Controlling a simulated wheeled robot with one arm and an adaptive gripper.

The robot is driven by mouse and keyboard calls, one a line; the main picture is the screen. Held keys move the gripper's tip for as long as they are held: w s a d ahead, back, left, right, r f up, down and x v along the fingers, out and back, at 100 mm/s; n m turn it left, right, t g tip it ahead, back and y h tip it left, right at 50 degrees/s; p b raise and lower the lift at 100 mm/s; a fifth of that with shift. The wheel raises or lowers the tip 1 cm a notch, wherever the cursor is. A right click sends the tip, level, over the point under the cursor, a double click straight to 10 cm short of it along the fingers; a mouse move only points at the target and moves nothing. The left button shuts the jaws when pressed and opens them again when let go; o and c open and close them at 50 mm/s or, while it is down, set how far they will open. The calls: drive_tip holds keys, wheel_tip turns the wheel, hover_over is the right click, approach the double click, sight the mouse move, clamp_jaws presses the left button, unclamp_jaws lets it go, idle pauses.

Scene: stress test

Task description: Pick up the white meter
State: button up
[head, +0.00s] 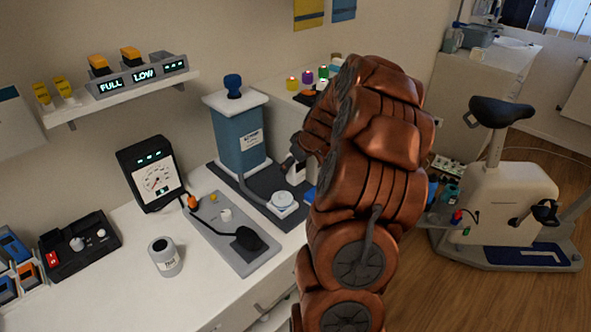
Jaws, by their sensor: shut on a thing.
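My gripper (290,157) is at the end of my copper-coloured arm, just right of the blue cabinet. It is shut on a small white object (297,173), which appears to be the white meter. The white meter is upright and partly hidden by my gripper and arm. I cannot tell whether its bottom touches the dark mat (249,181) below.
A blue cabinet (240,137) with a white top and a round white dial piece (283,202) are close by. A black gauge (153,173), grey board (228,236) and tin (164,256) stand left. An exercise bike (500,205) stands right. Bare counter lies in front.

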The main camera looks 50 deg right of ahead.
drive_tip(key=shift+c, duration=0.2)
